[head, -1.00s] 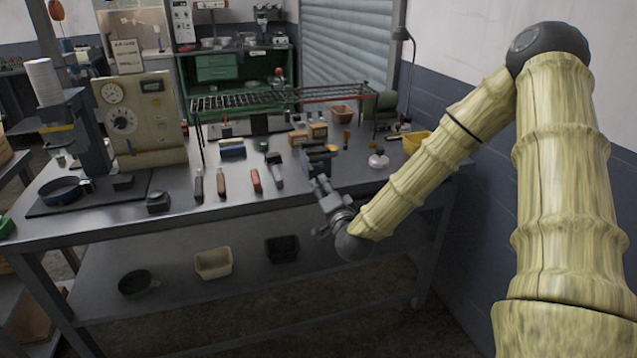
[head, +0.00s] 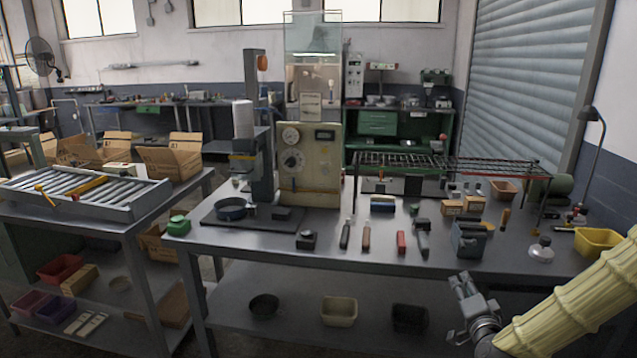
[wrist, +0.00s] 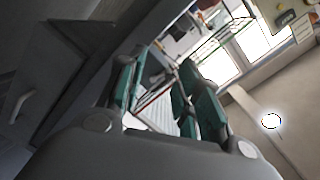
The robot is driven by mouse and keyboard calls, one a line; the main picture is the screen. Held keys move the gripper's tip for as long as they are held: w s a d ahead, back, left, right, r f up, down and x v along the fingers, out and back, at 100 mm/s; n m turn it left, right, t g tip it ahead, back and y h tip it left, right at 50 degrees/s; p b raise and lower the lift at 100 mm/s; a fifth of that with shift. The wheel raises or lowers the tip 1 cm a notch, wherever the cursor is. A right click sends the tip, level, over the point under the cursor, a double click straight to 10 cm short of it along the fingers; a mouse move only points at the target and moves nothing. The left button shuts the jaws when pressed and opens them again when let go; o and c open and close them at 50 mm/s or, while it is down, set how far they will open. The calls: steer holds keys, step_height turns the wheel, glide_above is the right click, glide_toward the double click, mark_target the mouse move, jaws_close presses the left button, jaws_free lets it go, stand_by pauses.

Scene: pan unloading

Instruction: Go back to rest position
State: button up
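My gripper (head: 462,285) is in front of the workbench (head: 300,245), low at the right in the head view, beside its front edge and apart from the things on top. In the wrist view my gripper (wrist: 165,78) shows its teal-padded fingers spread, with nothing between them. My yellow arm comes in from the lower right. A dark round pan (head: 264,305) lies on the lower shelf.
Hand tools, small boxes and a wire rack (head: 450,165) stand on the bench, with a yellow bin (head: 597,242) at its right end. Bins (head: 339,311) sit on the lower shelf. A roller table (head: 85,195) with cardboard boxes is at the left. A shutter closes off the right.

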steer(key=s+a+f+n+g+y, duration=0.1)
steer(key=s+a+f+n+g, duration=0.3)
steer(key=f, duration=0.4)
steer(key=s+a+f+n+g+y, duration=0.1)
steer(key=s+a+f+g+y, duration=0.1)
steer(key=s+a+f, duration=0.45)
steer(key=s+a+f+n+g+y, duration=0.1)
steer(key=s+a+f+n+g, duration=0.3)
steer(key=f, duration=0.6)
steer(key=s+a+f+n+g, duration=0.1)
steer(key=s+f, duration=0.3)
steer(key=s, duration=0.5)
steer(key=s+a+f+n+g, duration=0.1)
steer(key=s+f+n+g, duration=0.1)
steer(key=s, duration=0.6)
steer(key=s+a+f+n+g, duration=0.1)
steer(key=s+f+g, duration=0.2)
steer(key=s+f, duration=0.3)
steer(key=s, duration=0.3)
steer(key=shift+s+a+n+h, duration=0.15)
steer(key=shift+s+n+h, duration=0.15)
steer(key=shift+n+h, duration=0.1)
